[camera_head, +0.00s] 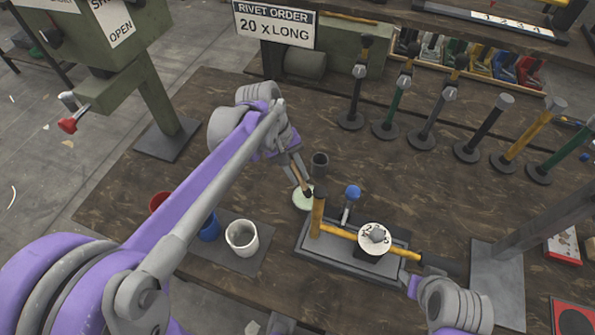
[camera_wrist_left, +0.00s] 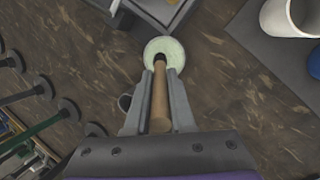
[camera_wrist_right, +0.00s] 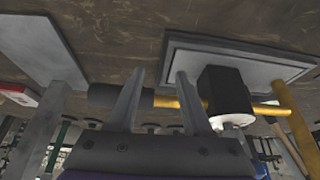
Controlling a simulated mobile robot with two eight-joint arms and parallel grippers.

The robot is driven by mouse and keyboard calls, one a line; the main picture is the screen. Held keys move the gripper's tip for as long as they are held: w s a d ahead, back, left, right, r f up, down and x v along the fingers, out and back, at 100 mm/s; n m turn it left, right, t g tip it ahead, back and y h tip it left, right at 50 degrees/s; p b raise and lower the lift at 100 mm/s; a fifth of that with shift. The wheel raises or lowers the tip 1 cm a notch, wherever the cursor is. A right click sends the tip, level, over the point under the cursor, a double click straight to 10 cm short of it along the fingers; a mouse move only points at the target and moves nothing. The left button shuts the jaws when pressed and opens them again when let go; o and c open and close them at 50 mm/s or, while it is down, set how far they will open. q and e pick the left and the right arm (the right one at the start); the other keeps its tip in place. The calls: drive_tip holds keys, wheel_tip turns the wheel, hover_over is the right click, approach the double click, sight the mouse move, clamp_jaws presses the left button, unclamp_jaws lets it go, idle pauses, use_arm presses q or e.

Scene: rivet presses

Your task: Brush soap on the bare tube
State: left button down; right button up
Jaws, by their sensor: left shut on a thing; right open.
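My left gripper (camera_head: 297,172) is shut on a brush with a wooden handle (camera_wrist_left: 160,100). The brush's dark tip is over or in a round pale green soap dish (camera_head: 303,198); I cannot tell if it touches. The soap also shows in the left wrist view (camera_wrist_left: 165,50). A yellow tube (camera_head: 340,232) lies across a grey fixture plate (camera_head: 310,241), under a white-topped clamp (camera_head: 374,238). Its left end meets an upright orange-yellow piece (camera_head: 317,213); a black grip (camera_head: 447,265) covers its right end. My right gripper (camera_wrist_right: 157,97) is open near the black grip.
A white cup (camera_head: 242,238), a blue cup (camera_head: 208,228) and a red cup (camera_head: 159,201) stand left. A small dark cup (camera_head: 320,163) is behind the soap. A blue-knobbed lever (camera_head: 352,192) rises from the fixture. Several upright posts (camera_head: 485,130) line the back right. A green press (camera_head: 145,90) stands left.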

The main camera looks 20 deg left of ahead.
use_arm(q)
drive_tip(key=shift+f+b, duration=0.4)
drive_tip(key=shift+f, duration=0.25)
use_arm(e)
drive_tip(key=shift+s+f, duration=0.1)
drive_tip(key=shift+f, duration=0.35)
idle(1.1)
use_arm(q)
drive_tip(key=shift+r, duration=0.1)
use_arm(e)
drive_tip(key=shift+r, duration=0.1)
use_arm(q)
drive_tip(key=shift+r+p, duration=2.3)
drive_tip(key=shift+r, duration=1.15)
use_arm(e)
drive_tip(key=r, duration=0.1)
drive_tip(key=w+r, duration=0.1)
drive_tip(key=r, duration=0.3)
drive_tip(key=shift+w+r, duration=0.1)
drive_tip(key=shift+w, duration=0.15)
use_arm(q)
drive_tip(key=shift+f, duration=0.1)
use_arm(e)
drive_tip(key=shift+s, duration=0.1)
